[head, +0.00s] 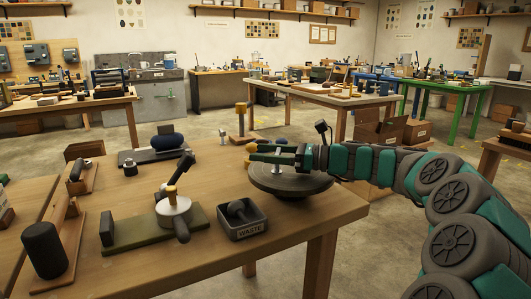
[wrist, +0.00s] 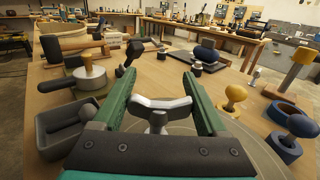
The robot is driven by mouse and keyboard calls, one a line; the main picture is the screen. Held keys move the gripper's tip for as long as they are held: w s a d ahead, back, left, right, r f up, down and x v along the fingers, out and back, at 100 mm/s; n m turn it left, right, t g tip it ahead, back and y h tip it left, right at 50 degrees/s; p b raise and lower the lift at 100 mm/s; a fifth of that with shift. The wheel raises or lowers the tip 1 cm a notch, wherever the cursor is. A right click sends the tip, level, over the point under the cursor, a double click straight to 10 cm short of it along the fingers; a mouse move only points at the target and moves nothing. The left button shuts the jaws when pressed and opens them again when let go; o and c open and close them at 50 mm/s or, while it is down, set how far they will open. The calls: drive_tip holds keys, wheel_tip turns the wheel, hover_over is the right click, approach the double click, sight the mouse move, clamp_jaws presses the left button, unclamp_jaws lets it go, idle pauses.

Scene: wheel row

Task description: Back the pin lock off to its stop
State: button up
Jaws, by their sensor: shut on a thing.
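The pin lock (wrist: 160,104) appears to be the pale grey wing-shaped handle in the wrist view. It sits between the two green fingers of my gripper (wrist: 163,84), which are shut on it at its sides. Its lower part is hidden behind my gripper's body. In the head view my gripper (head: 256,154) lies level over the dark round turntable (head: 290,184) near the table's right corner.
Yellow (wrist: 236,93) and blue (wrist: 302,126) knobs stand right of my gripper in the wrist view. The wooden table (head: 125,178) has bare patches.

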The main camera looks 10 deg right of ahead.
idle(0.4)
drive_tip(key=o, duration=1.3)
drive_tip(key=shift+v, duration=3.9)
